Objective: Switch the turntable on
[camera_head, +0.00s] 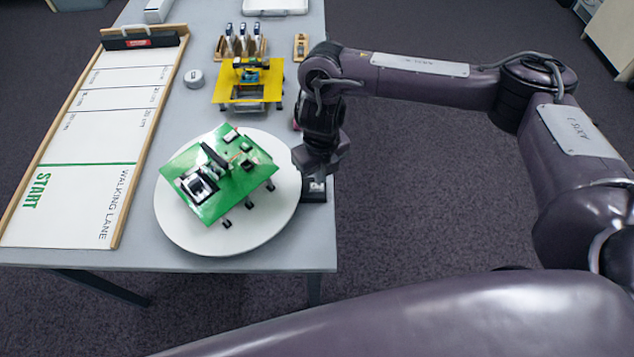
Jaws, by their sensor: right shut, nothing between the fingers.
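The turntable (175,222) is a round white disc near the table's front right edge. A green board on small black feet (236,178), carrying black and white parts, stands on it. A small black box with a white part on top, seemingly the switch (316,195), sits right of the disc at the table's right edge. My right gripper (317,172) points down directly over this box, shut and empty. It hides part of the box, and I cannot tell whether its fingertips touch it. My left gripper is not in view.
The walking lane board (85,135) with wooden rails fills the table's left side. Behind the turntable are a yellow walker (247,88), a small grey round object (194,79), a wooden rack with upright items (240,47) and a small wooden block (301,46).

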